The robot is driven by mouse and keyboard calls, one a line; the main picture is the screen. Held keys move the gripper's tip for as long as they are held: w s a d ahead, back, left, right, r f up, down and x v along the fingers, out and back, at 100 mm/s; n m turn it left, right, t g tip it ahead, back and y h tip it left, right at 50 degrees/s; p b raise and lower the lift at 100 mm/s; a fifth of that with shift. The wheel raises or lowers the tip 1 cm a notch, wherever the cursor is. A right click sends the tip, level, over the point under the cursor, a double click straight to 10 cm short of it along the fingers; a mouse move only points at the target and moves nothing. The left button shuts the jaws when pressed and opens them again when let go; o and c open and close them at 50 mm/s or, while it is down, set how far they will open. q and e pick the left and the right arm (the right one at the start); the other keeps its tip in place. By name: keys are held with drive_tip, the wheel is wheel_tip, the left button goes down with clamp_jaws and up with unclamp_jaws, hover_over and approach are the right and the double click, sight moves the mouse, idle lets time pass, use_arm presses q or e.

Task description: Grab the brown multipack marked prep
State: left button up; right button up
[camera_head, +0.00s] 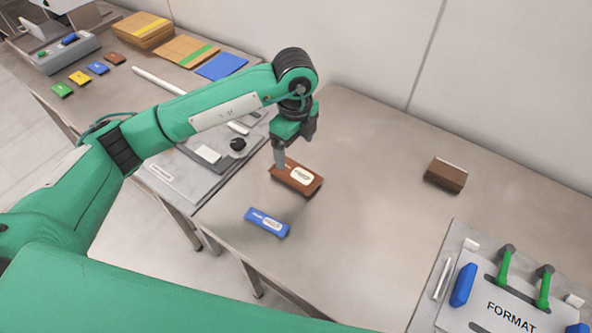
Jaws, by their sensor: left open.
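A brown multipack with a pale oval label (297,178) lies on the table, left of its middle; the writing is too small to read. My left gripper (280,162) points down at the far left end of this pack, with its fingers open. I cannot tell whether the fingers touch it. A second brown pack (446,175) sits apart at the right, with no readable label showing. My right gripper is not in view.
A blue pack (267,222) lies near the table's front left edge. A plate marked FORMAT (510,316) with green handles stands at the lower right. Cardboard stacks (143,30) and small coloured packs lie on the left bench. The table's middle (370,220) is clear.

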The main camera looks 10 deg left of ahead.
sight(295, 171)
use_arm(q)
wheel_tip(295, 171, down, 3)
drive_tip(key=shift+w+f, duration=0.15)
drive_tip(key=shift+f, duration=0.05)
wheel_tip(295, 171, down, 5)
drive_tip(key=shift+r+p, duration=0.1)
drive_tip(key=shift+p, duration=0.75)
drive_tip(key=shift+f, duration=0.25)
drive_tip(key=shift+d, duration=0.1)
drive_tip(key=shift+c, duration=1)
drive_tip(key=c, duration=1)
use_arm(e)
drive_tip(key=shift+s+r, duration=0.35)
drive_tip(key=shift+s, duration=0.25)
